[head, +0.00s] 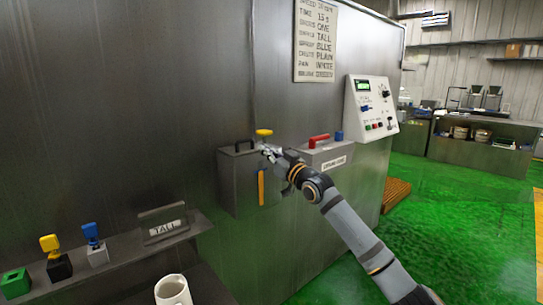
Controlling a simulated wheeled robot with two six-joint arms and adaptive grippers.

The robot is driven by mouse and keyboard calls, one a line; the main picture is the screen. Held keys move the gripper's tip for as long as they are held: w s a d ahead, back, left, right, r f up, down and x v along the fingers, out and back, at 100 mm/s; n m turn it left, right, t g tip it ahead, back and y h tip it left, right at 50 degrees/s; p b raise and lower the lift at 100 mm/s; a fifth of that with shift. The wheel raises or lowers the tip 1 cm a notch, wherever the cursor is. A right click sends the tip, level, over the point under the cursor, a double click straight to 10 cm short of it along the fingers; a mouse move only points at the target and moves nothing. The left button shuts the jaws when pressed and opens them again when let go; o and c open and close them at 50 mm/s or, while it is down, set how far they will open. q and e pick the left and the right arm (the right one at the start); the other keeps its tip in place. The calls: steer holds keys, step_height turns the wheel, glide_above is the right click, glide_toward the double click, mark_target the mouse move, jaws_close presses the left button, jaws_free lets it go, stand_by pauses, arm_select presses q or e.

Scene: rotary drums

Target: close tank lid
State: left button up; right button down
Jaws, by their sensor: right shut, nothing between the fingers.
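A dark grey box-shaped tank (235,190) is fixed to the front of the big steel machine. A dark handle-shaped part (237,146) stands at its top; I cannot tell whether this is the lid or how far the lid is open. An orange strip (261,187) runs down its right side. My right gripper (264,150) is shut and empty at the tank's upper right edge, just below a yellow knob (264,132). Whether it touches the tank is unclear. My left gripper is out of view.
A lighter box with a red handle (319,139) and a control panel (371,105) are to the right. A shelf (125,250) at lower left holds yellow and blue knobs and a "TALL" plate (165,230). A white mug (172,290) stands below. Green floor (470,215) is open at right.

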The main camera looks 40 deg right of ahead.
steer(key=b+v, duration=0.2)
steer(key=v, duration=0.1)
steer(key=shift+s+a+f+b, duration=0.15)
steer(key=shift+a+f+b, duration=0.05)
steer(key=shift+f+b, duration=0.1)
